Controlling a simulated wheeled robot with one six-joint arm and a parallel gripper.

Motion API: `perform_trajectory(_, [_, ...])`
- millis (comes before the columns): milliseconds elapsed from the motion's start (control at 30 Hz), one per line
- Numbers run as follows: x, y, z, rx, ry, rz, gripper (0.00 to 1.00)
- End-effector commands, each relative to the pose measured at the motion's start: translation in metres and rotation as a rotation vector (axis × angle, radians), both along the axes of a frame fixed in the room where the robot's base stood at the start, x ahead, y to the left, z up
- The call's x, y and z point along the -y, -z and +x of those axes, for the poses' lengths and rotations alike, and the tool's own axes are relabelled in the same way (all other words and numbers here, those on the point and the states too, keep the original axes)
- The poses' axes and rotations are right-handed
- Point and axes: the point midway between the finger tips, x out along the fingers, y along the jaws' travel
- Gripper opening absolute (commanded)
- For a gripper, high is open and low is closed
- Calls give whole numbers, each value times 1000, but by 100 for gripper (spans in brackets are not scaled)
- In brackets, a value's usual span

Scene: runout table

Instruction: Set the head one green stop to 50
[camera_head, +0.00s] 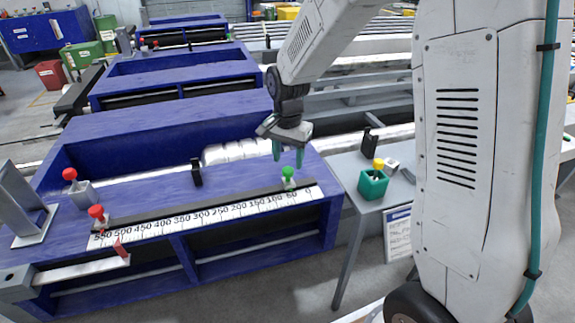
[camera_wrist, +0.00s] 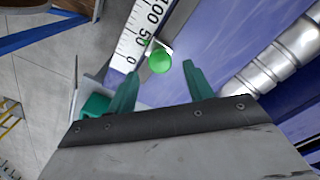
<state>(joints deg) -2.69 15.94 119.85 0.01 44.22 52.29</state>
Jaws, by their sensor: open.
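The green stop (camera_head: 288,173) has a round green knob and sits near the low-number end of the white scale (camera_head: 215,215) on the blue table. In the wrist view the green knob (camera_wrist: 159,62) stands beside the scale (camera_wrist: 137,35), close to the 50 mark; its exact reading cannot be told. My gripper (camera_head: 288,157) is open and empty, pointing down just above the knob. In the wrist view the gripper (camera_wrist: 161,70) has its fingers on either side of the knob, with gaps visible.
A red-knobbed stop (camera_head: 97,213) sits near the scale's high end, with another red knob (camera_head: 70,174) behind it. A black upright piece (camera_head: 196,172) stands behind the scale. A green box (camera_head: 373,184) with a yellow knob is on the side table to the right.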

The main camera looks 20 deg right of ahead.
Motion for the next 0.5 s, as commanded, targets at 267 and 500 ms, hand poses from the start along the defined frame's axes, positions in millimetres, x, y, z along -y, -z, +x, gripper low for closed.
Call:
perform_trajectory(267, [0, -37, 0, 1, 0, 0, 51])
perform_trajectory(500, [0, -41, 0, 0, 0, 0, 51])
